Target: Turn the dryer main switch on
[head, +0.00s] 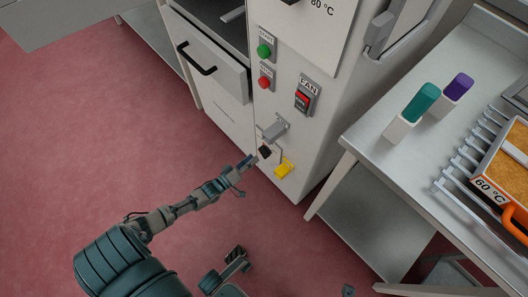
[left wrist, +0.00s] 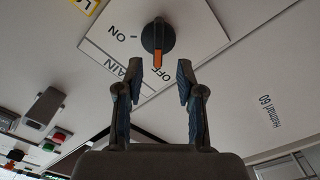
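The dryer main switch is a black rotary knob with an orange pointer (left wrist: 158,38) on a white plate marked ON, OFF and MAIN. The pointer is at the OFF mark. In the head view the knob is the small dark shape (head: 265,151) low on the dryer front. My left gripper (head: 245,163) is just in front of it, to its left. In the left wrist view its fingers (left wrist: 158,82) are apart with nothing between them, and the knob lies beyond the tips, apparently untouched. Dark gripper-like parts of mine (head: 235,262) show at the bottom of the head view, their fingers unclear.
Above the switch are a grey projecting box (head: 275,130), a FAN rocker switch (head: 303,99), a green button (head: 264,51) and a red button (head: 265,83). A yellow tag (head: 284,168) hangs close by. A metal table (head: 390,165) stands right. Floor at left is clear.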

